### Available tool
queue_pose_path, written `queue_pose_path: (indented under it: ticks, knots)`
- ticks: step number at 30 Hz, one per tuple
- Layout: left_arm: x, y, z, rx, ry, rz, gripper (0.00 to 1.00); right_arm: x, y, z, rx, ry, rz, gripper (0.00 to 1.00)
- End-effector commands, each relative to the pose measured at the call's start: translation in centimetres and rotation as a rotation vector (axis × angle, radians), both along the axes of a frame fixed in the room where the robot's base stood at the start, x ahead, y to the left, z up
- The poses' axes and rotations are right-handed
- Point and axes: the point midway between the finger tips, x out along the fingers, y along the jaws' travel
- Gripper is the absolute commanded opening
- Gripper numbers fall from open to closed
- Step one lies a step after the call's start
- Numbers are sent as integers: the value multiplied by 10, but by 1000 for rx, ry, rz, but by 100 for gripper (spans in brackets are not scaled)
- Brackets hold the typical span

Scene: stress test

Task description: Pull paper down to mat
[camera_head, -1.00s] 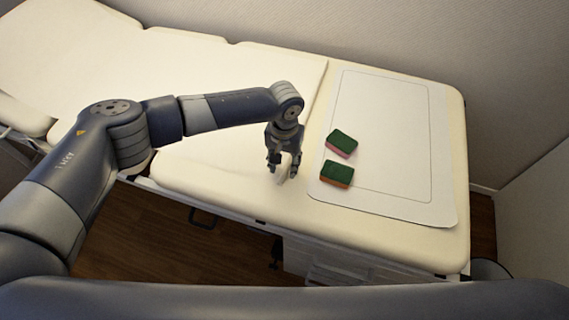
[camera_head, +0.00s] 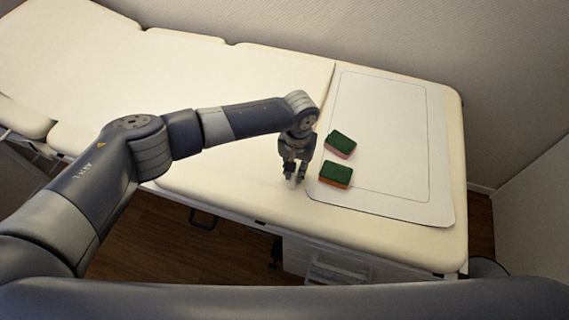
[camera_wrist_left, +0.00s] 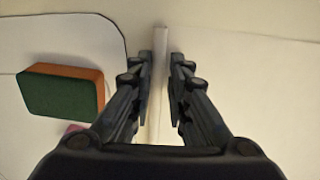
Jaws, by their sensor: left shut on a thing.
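A pale paper sheet (camera_head: 235,85) covers the long part of the padded table, and its edge lies close beside the mat's left edge. The mat (camera_head: 390,195) is white with a thin dark rounded outline and lies at the right end of the table. My left gripper (camera_head: 295,178) is shut on a narrow pale upright strip of the paper, at the paper's front corner just left of the mat. In the left wrist view this strip (camera_wrist_left: 160,80) stands between the two fingers. My right gripper is not in view.
Two green sponges lie on the mat's left side: one with a pink underside (camera_head: 340,143), one with an orange underside (camera_head: 336,174). The orange one shows left of the fingers in the wrist view (camera_wrist_left: 60,92). The rest of the mat is clear. Walls stand behind and right.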

Motion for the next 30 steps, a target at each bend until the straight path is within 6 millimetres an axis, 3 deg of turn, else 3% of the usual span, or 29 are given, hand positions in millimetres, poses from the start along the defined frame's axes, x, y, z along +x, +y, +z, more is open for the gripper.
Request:
queue_pose_path:
  ticks: [3,11,12,15,25,30]
  knots:
    - [-4,-11,1,-2,2,1,0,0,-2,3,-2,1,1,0]
    - [-4,-11,1,0,1,2,0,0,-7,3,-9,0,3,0]
    - [-4,-11,1,0,1,2,19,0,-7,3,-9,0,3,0]
    - [-4,-11,1,0,1,2,37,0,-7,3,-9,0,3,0]
    - [-4,-11,2,0,1,1,37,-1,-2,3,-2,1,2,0]
    - [-3,-11,21,-1,-1,0,37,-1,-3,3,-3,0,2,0]
